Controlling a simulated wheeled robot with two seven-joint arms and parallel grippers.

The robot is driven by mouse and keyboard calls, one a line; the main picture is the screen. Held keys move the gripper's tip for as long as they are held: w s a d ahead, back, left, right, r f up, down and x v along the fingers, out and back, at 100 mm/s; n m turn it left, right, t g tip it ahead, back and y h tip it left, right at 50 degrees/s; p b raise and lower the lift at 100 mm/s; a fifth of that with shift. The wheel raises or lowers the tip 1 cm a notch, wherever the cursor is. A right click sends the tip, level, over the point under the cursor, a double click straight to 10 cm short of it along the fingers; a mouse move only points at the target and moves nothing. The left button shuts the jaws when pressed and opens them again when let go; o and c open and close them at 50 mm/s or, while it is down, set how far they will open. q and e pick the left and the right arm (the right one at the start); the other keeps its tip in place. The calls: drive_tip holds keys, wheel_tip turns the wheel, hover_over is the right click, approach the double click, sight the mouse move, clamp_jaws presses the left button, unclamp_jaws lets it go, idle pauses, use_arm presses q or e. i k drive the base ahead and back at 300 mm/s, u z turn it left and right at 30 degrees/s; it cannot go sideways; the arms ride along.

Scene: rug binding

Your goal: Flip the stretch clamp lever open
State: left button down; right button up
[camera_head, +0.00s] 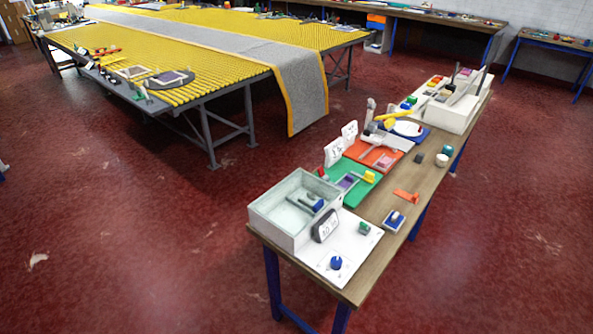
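A long grey rug (300,85) with yellow bound edges runs over a yellow slatted table (215,75) and hangs down over its near end. No stretch clamp or lever can be made out with certainty at this distance. Several small fixtures sit along the table's near left edge, among them a red piece (107,51), a dark round plate (168,79) and a green piece (139,92). Any of these may hide or include the clamp; I cannot tell. Neither of my grippers is in view.
A wooden bench (380,200) with blue legs at right holds a pale open box (275,225), a white board with a blue knob (336,262), a green mat (338,192), and an orange mat (395,144). Red floor (130,220) is open between table and bench.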

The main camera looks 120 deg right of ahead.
sight(321, 169)
drive_tip(key=u, duration=3.15)
drive_tip(key=k, duration=2.8)
drive_tip(key=u, duration=0.4)
